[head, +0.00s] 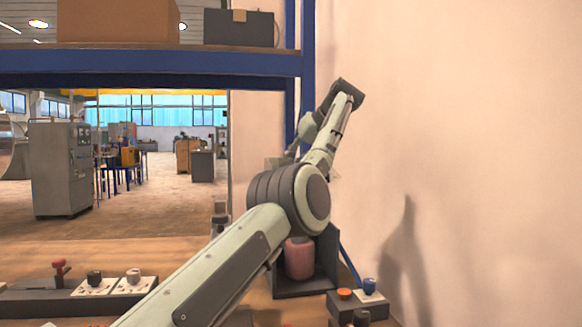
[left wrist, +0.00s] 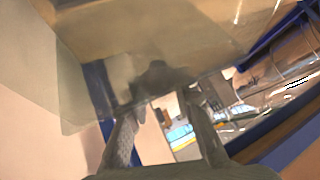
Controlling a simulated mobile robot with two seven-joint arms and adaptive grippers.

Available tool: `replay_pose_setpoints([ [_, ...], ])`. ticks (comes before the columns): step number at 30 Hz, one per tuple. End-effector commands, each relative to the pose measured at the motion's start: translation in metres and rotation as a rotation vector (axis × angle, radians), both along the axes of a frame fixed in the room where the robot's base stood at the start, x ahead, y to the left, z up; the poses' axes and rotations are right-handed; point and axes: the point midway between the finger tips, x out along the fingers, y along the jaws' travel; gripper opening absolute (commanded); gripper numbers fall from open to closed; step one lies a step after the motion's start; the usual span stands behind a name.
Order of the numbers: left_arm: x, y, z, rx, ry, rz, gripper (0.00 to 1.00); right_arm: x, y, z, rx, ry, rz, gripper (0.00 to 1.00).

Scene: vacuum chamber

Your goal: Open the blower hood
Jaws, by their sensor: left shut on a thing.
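The blower hood (left wrist: 215,52) is a clear, see-through panel spread across the upper part of the left wrist view. Its dark handle (left wrist: 160,76) lies between the tips of my left gripper (left wrist: 158,98), which is shut on it. In the head view my left arm crosses the middle, and my left gripper (head: 297,148) is small, high in front of the wall. Most of the hood is hidden behind my arm there, with only a faint clear corner (head: 335,173) showing. My right gripper is not in view.
A blue-framed shelf (head: 150,62) with boxes stands at upper left. Below my elbow, a dark housing (head: 318,288) holds a pink cylinder (head: 299,258). Knobs stand on white plates (head: 130,285) at left, and a button box (head: 362,303) at right. The pink wall at right is bare.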

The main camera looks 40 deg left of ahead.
Motion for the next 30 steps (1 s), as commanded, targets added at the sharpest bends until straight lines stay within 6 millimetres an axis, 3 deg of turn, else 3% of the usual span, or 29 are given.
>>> replay_pose_setpoints([
  [2,0.003,-0.007,-0.001,-0.007,0.001,-0.011,0.0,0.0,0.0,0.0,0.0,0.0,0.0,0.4],
  [3,0.003,-0.006,-0.001,-0.007,0.001,-0.011,0.22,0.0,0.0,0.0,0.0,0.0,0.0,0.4],
  [9,0.002,-0.005,-0.001,-0.005,0.0,-0.008,0.44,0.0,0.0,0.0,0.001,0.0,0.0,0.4],
  [20,0.001,-0.007,0.003,-0.002,0.0,-0.004,0.44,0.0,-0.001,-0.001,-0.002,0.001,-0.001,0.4],
  [30,-0.005,-0.046,0.041,-0.004,0.002,-0.008,0.44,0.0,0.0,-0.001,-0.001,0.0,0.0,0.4],
])
